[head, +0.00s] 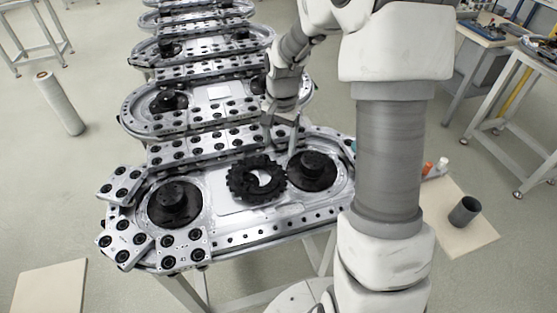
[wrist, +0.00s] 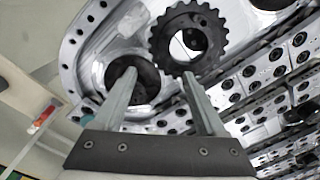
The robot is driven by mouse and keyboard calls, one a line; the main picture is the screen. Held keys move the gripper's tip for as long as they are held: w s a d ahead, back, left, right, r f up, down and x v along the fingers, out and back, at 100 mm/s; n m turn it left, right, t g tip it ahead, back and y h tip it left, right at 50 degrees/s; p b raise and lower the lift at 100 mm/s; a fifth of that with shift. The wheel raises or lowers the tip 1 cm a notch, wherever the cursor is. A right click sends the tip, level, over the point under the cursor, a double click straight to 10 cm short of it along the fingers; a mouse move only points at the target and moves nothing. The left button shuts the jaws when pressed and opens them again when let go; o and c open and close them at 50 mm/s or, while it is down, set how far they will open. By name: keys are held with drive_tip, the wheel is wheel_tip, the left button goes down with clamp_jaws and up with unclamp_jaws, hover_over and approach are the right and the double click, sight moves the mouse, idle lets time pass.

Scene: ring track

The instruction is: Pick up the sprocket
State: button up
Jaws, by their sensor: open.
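The sprocket (head: 248,187) is a black toothed ring with a wide centre hole. It lies on the middle of the nearest ring track (head: 310,214), between two round black hubs. In the wrist view the sprocket (wrist: 208,36) shows at the top, beyond the fingertips. My gripper (head: 282,130) is above the back right part of the track, behind and to the right of the sprocket. In the wrist view my gripper (wrist: 158,74) has its two fingers apart with nothing held between them. The fingers look clear of the sprocket.
The right hub (head: 312,170) stands close to the sprocket, and the left hub (head: 174,202) is at the front left. Loose carriage plates (head: 122,242) sit at the track's left end. More tracks recede behind. A dark cylinder (head: 464,211) stands on a board at the right.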

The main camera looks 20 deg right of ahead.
sight(277, 183)
drive_tip(key=f, duration=1.1)
drive_tip(key=f+p, duration=0.1)
drive_tip(key=f, duration=0.4)
drive_tip(key=shift+w+a+f, duration=0.2)
drive_tip(key=shift+a+f, duration=0.05)
clamp_jaws()
